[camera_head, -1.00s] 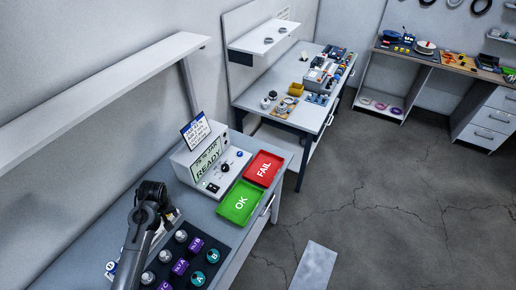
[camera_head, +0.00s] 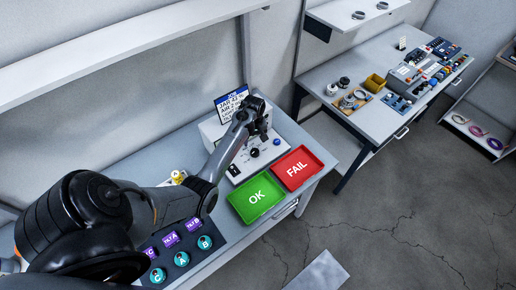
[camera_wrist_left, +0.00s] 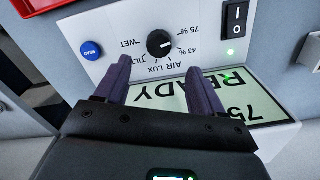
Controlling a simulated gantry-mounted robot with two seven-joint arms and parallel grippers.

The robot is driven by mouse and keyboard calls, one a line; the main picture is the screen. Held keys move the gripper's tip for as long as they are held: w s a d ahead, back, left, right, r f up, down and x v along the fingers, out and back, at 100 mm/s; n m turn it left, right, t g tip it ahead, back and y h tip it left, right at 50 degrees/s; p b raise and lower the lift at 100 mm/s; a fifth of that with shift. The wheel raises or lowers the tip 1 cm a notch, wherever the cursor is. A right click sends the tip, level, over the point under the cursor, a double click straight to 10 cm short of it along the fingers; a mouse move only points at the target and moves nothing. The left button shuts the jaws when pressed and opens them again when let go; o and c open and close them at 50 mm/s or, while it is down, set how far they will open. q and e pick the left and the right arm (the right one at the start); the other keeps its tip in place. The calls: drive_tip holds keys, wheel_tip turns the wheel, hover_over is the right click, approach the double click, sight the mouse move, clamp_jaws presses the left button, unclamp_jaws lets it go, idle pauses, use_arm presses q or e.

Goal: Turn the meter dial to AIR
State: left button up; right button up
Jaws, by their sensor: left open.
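The meter (camera_head: 234,172) is a white box on the near bench, partly hidden behind my left arm in the head view. Its black round dial (camera_wrist_left: 160,43) shows upside down in the left wrist view, with the labels WET, AIR, LUX, 43 % and 75 % around it. The dial's white mark points to the picture's right, near the 75 % side. My left gripper (camera_wrist_left: 157,72) is open and empty, its two fingers apart just short of the dial; in the head view it hangs over the meter (camera_head: 263,134). My right gripper is in neither view.
A blue READ button (camera_wrist_left: 91,50) and a power switch (camera_wrist_left: 235,17) flank the dial. The lit screen (camera_wrist_left: 178,100) reads READY. A job card (camera_head: 231,101) stands behind. Green OK (camera_head: 242,207) and red FAIL (camera_head: 311,157) trays lie in front. Labelled jars (camera_head: 182,259) are lower left.

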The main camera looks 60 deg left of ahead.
sight(255, 151)
use_arm(q)
wheel_tip(255, 151, down, 7)
drive_tip(key=shift+r, duration=0.2)
drive_tip(key=shift+f, duration=0.7)
drive_tip(key=c, duration=1.1)
drive_tip(key=shift+o, duration=0.2)
